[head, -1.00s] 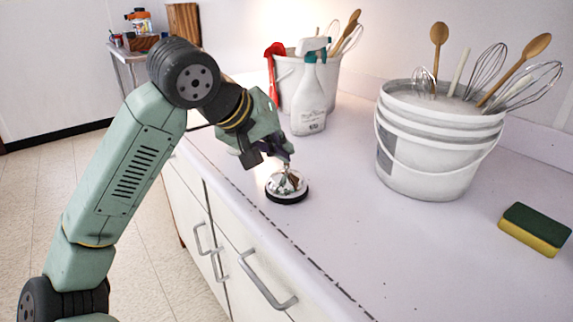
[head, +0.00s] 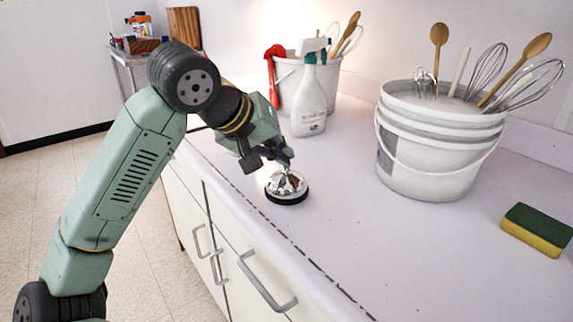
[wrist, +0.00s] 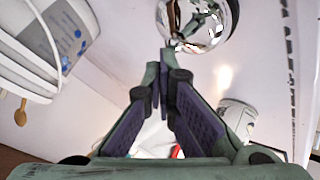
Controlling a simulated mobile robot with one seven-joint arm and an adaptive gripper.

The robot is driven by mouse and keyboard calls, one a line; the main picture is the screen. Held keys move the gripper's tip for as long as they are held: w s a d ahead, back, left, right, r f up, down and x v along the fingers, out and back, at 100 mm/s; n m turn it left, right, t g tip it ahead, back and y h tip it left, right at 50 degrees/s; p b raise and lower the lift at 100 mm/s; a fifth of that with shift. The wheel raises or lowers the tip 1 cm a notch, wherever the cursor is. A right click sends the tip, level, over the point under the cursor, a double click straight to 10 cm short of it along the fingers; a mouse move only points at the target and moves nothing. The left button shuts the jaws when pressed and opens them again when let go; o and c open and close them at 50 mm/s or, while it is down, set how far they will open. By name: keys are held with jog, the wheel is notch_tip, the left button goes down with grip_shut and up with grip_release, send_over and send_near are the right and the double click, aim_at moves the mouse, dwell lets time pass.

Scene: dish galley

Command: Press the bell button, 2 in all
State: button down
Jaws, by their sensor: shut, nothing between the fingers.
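The bell (head: 286,187) is a shiny silver dome on a black base, standing on the white counter near its front edge. In the wrist view the bell dome (wrist: 203,22) fills the top middle and mirrors its surroundings. My gripper (head: 285,160) is shut and empty, with its fingertips at the top of the bell. In the wrist view the fingertips (wrist: 166,62) are together at the dome's near edge. The bell's button is hidden, and I cannot tell whether the tips touch it.
A spray bottle (head: 309,105) and a bucket of utensils (head: 335,78) stand behind the bell. A larger white bucket (head: 425,160) with whisks and spoons is to the right. A sponge (head: 536,231) lies at far right. The counter (head: 390,250) in front is clear.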

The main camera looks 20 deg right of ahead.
jog(key=shift+r+p, duration=0.5)
jog(key=shift+r, duration=0.45)
notch_tip(320, 180, up, 5)
jog(key=p, duration=0.3)
dwell(0.5)
